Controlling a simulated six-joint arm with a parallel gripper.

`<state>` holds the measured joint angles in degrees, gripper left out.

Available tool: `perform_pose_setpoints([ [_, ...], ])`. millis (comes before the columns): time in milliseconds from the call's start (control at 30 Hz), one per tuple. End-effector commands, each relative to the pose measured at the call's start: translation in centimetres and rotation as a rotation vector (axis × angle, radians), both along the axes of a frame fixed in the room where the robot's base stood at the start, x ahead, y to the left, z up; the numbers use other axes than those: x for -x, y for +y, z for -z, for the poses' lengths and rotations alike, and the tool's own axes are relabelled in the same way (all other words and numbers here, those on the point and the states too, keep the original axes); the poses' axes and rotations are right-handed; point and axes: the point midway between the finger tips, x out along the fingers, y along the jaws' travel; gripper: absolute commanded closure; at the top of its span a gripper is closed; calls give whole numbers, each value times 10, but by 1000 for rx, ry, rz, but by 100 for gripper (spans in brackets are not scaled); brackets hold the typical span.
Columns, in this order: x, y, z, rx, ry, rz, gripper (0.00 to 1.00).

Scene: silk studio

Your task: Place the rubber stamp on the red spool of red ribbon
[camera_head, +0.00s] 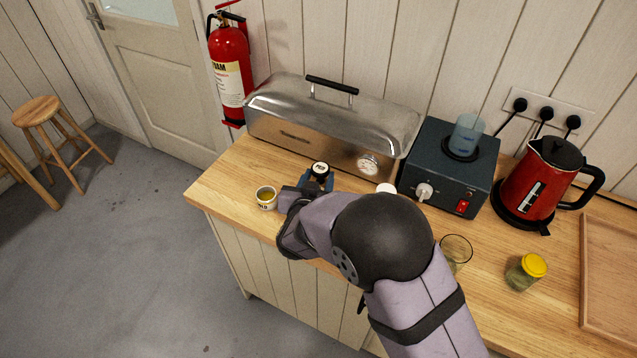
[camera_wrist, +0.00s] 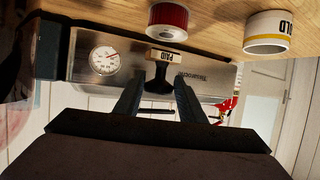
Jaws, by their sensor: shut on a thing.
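The rubber stamp (camera_wrist: 158,60) has a dark handle and a pale block marked "PAID". It sits between my gripper's (camera_wrist: 158,88) fingers, which are shut on its dark part.
A metal steamer (camera_head: 330,122) with a gauge is close behind. A dark heater box (camera_head: 450,165), red kettle (camera_head: 540,185), glass (camera_head: 456,250) and yellow-lidded jar (camera_head: 525,270) are to the right.

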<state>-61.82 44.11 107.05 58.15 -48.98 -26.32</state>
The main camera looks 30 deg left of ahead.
Motion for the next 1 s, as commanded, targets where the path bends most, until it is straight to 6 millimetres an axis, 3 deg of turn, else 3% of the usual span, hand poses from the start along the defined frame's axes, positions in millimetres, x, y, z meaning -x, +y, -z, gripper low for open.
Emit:
perform_pose_setpoints([
  [200,0,0,20,1,-1,0,86],
  [700,0,0,28,0,-1,0,86],
  [733,0,0,26,-1,-1,-1,56],
  [767,0,0,26,-1,-1,-1,49],
  [800,0,0,26,0,0,0,45],
  [1000,0,0,26,0,0,0,45],
])
